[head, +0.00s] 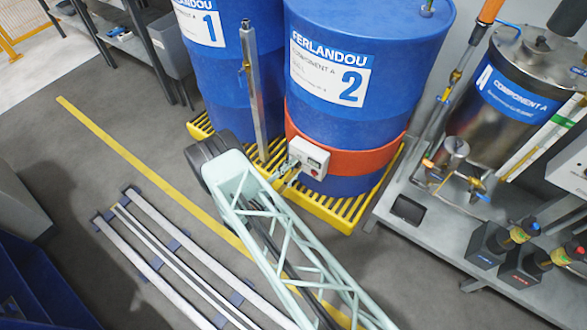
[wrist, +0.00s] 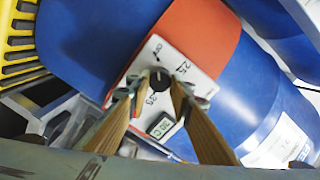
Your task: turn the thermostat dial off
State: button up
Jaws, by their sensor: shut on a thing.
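The thermostat box (head: 312,157) is a small white box on the orange band (head: 340,154) around the blue drum marked 2 (head: 350,90). In the wrist view its white face (wrist: 182,66) shows tilted, with printed numbers and a small display (wrist: 160,126). The black dial (wrist: 159,77) sits between my fingertips. My gripper (wrist: 157,84) is shut on the dial, one finger on each side. Which mark the dial points to I cannot tell. In the head view my gripper (head: 292,170) reaches the box's left side, and the dial cannot be made out.
The drum stands on a yellow slatted pallet (head: 340,211). Beside it are another blue drum marked 1 (head: 222,80) and an upright grey pole (head: 253,90). A grey bench (head: 440,240) with a steel tank (head: 500,110) is at right. Rails (head: 150,260) lie at lower left.

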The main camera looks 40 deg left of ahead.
dwell(0.5)
jog(key=o, duration=0.8)
jog(key=shift+o, duration=0.2)
jog(key=shift+s, duration=0.2)
jog(key=s, duration=1.1)
jog(key=shift+s+r, duration=0.25)
jog(key=shift+s, duration=0.05)
jog(key=shift+a, duration=0.1)
